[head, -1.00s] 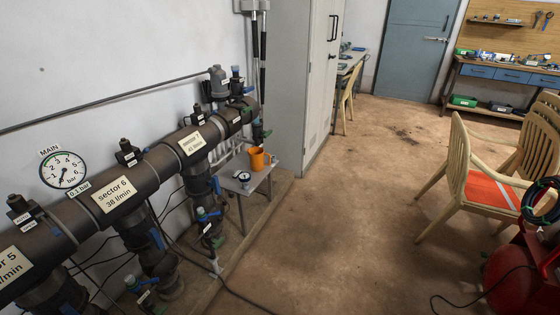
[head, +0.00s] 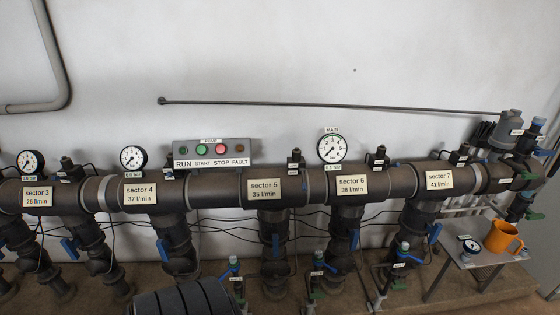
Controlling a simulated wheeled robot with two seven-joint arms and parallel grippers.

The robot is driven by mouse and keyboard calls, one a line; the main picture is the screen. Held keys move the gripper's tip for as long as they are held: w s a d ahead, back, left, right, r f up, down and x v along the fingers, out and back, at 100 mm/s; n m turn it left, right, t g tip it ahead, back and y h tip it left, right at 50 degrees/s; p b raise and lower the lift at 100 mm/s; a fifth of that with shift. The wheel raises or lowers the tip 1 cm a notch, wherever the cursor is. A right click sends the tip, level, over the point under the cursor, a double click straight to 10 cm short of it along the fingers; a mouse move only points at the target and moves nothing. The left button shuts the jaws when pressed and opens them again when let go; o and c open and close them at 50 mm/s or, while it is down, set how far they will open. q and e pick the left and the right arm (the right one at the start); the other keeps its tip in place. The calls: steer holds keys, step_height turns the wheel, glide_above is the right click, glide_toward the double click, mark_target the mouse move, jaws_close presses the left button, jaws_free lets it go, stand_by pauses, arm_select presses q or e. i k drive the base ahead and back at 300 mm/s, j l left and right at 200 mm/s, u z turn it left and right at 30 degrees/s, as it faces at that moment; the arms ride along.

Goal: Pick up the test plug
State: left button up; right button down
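I cannot make out a test plug in the head view. The manifold pipe (head: 222,190) runs across the wall, with sector labels 3 to 7 and valves below it. A small grey side table (head: 480,260) stands at the right end. On it are an orange mug (head: 501,238) and a small round gauge (head: 470,246). Neither of my grippers is in the picture.
Gauges, including the main gauge (head: 332,148), stand above the pipe. A dark ribbed shape (head: 187,300) fills part of the bottom edge; I cannot tell what it is.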

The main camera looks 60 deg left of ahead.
mark_target(233, 258)
steer(key=u, duration=1.75)
